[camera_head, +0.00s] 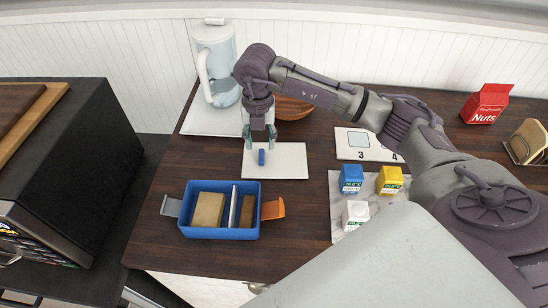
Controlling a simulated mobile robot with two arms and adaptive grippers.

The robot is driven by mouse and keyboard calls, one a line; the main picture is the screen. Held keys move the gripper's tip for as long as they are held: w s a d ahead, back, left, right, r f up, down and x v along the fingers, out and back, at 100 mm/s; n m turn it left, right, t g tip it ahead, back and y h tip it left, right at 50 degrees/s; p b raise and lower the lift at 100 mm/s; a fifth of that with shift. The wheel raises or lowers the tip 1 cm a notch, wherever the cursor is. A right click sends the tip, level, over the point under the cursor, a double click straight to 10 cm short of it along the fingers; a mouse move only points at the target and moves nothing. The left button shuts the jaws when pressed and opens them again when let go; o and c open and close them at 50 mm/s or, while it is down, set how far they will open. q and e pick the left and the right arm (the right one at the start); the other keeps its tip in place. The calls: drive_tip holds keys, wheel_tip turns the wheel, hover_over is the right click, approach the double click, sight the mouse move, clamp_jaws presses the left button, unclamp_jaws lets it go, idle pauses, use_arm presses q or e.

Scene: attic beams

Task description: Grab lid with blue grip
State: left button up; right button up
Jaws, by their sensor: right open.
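The lid (289,161) is a flat white rectangle lying on the dark wooden counter. Its blue grip (262,157) is a small upright piece left of the lid's middle. My right gripper (259,137) points down just behind and above the blue grip in the head view. Its fingers are open and apart, with nothing between them that I can see. I cannot tell the exact height of the fingertips above the grip. My left gripper is not in view.
A blue box (219,236) with food pieces, a divider and side clips stands in front of the lid. A pitcher (217,66) and brown bowl (293,107) are behind. Small cartons (352,178) and a numbered card (360,138) lie right. A black appliance (80,150) stands left.

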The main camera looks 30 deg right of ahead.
sight(261, 155)
wheel_tip(261, 155, down, 4)
drive_tip(key=shift+s+r+p, duration=0.15)
drive_tip(key=shift+p, duration=0.75)
drive_tip(key=shift+f, duration=0.55)
clamp_jaws()
